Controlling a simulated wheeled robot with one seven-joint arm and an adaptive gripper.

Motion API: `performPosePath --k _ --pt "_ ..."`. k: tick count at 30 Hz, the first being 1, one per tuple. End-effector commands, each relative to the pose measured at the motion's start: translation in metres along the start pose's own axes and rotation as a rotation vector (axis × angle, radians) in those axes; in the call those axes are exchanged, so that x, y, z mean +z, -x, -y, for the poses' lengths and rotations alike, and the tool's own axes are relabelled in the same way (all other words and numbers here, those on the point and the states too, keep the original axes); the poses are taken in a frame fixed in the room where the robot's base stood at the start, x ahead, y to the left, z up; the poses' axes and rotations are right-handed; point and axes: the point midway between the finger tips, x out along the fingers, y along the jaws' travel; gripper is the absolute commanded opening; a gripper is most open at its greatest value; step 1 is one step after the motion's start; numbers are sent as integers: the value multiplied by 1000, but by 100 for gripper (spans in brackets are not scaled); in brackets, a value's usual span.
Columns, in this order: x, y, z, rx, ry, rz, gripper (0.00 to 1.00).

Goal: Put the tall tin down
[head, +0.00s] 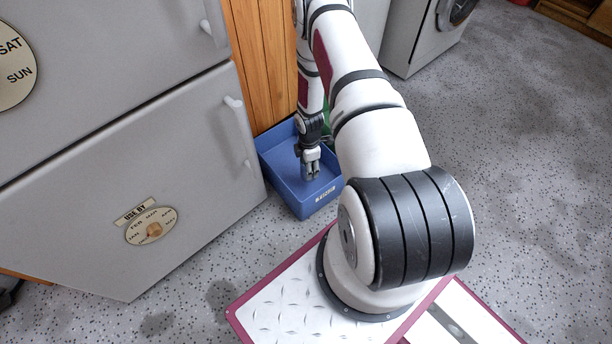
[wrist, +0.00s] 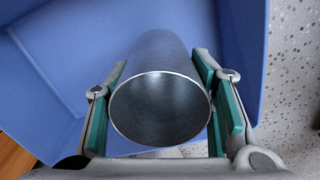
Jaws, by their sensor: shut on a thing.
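The tall tin (wrist: 160,108) is a plain grey metal cylinder, its open round end facing the wrist camera. My gripper (wrist: 163,105) is shut on it, with a teal pad against each side. In the head view my gripper (head: 311,172) points down over the blue bin (head: 309,207), and I cannot make out the tin there. The wrist view shows blue bin walls (wrist: 243,45) around the tin's far end. Whether the tin touches the bin floor cannot be told.
A grey fridge (head: 190,180) stands close to the bin's left, with wooden panelling (head: 262,60) behind. A green thing (head: 327,122) is partly hidden behind my arm. A washing machine (head: 420,35) stands at the back. Speckled floor (head: 530,150) is clear at the right.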

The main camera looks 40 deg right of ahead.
Motion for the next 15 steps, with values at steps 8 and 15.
performPosePath --k 8,15 --pt "0 -34 0 -1 -1 0 21" --pt "0 -62 0 -1 -1 0 21"
